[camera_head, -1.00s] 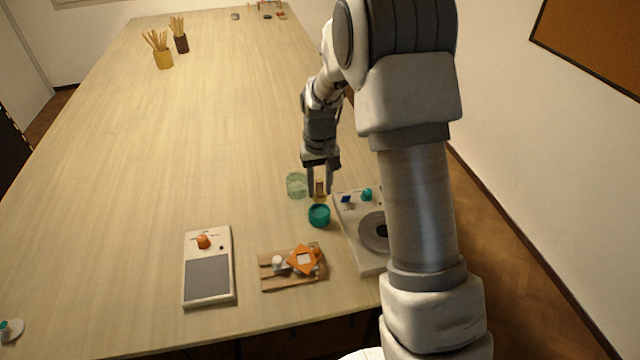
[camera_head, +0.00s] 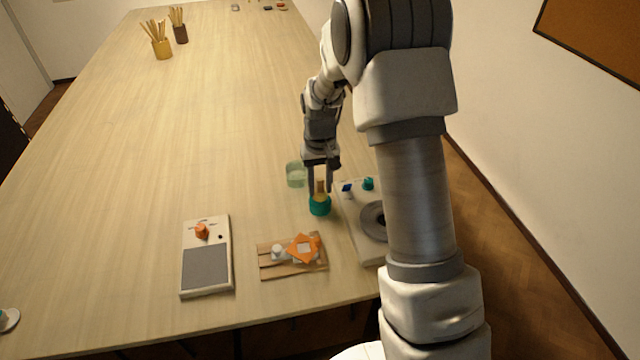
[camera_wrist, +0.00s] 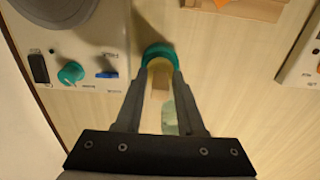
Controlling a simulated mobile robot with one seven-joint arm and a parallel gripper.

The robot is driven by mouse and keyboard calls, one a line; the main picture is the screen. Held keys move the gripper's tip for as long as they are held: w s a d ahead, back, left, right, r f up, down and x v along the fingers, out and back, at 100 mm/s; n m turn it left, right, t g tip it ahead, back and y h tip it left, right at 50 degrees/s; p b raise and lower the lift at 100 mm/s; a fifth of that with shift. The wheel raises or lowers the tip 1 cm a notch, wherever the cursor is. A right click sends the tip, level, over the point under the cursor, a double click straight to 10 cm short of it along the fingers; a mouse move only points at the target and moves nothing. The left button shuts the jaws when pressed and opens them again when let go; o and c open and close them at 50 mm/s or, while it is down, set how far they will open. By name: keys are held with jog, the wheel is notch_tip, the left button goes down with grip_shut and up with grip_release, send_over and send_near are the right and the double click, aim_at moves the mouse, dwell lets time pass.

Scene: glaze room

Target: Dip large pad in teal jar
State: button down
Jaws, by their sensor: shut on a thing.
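The teal jar (camera_head: 320,208) stands on the table left of the wheel device. It also shows in the wrist view (camera_wrist: 158,48), just past my fingertips. My gripper (camera_head: 320,187) points down and is shut on a tan block with a yellowish lower part, which I take to be the large pad (camera_head: 320,186). In the head view the pad's lower end overlaps the jar's mouth. In the wrist view the pad (camera_wrist: 160,82) shows between my fingers (camera_wrist: 160,72). I cannot tell how deep its hidden lower end sits or whether it touches the jar.
A pale green glass jar (camera_head: 296,174) stands close behind the teal jar. The wheel device (camera_head: 358,222) is to the right. A wooden board (camera_head: 268,270) with an orange square (camera_head: 304,248) and white pieces lies in front. A panel with an orange knob (camera_head: 202,231) is front left.

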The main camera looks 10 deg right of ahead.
aim_at(321, 193)
jog(key=shift+f, duration=0.35)
jog(key=shift+f+b, duration=0.7)
jog(key=shift+f, duration=0.1)
jog(key=shift+s+f+b, duration=0.25)
jog(key=shift+f+b, duration=0.1)
jog(key=shift+f, duration=0.05)
dwell(0.9)
jog(key=shift+w+r+p, duration=0.2)
jog(key=shift+r+p, duration=1.8)
jog(key=shift+r, duration=1.25)
